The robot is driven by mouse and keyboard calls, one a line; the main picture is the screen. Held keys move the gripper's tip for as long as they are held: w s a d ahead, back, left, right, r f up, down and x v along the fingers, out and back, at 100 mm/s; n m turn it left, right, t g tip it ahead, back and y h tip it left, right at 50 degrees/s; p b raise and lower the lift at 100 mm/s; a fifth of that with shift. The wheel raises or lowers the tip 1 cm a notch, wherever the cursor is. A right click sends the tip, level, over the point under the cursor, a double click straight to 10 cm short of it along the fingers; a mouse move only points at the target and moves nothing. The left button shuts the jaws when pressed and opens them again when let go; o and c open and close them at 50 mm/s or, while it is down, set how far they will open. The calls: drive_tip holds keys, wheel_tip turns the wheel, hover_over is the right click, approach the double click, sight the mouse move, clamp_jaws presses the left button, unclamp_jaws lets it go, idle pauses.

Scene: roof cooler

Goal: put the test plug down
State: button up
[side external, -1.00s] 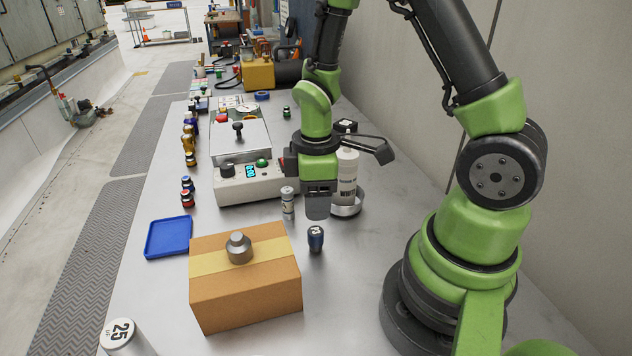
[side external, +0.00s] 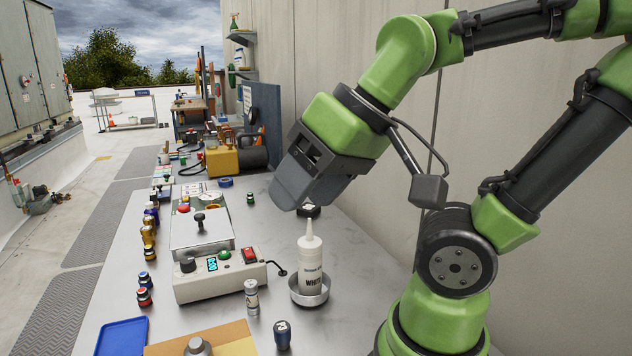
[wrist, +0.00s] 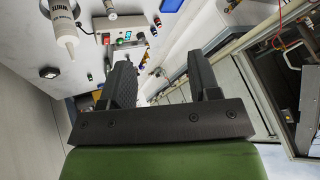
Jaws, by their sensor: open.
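My gripper (side external: 296,190) is raised and tilted above the bench, well clear of everything on it. In the wrist view its two dark fingers (wrist: 160,68) are apart with nothing held between them. I cannot tell for sure which piece is the test plug. A small dark blue cylinder marked 2 (side external: 282,335) stands upright on the bench at the bottom of the side view. A small silver-grey cylinder (side external: 251,298) stands upright behind it. A grey metal piece (side external: 198,346) sits on the cardboard box (side external: 235,335), partly cut off by the frame edge.
A white nozzle bottle (side external: 312,268) stands in a round metal dish (side external: 298,297). A control box (side external: 190,289) with buttons and a display is left of it. A blue tray (side external: 121,338) and several small bottles line the left. The wall is behind my arm.

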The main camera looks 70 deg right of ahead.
drive_tip(key=shift+o, duration=0.4)
drive_tip(key=shift+s+a+r+m+t, duration=0.3)
drive_tip(key=shift+s+r+m, duration=0.1)
drive_tip(key=shift+s, duration=0.15)
drive_tip(key=shift+d, duration=0.1)
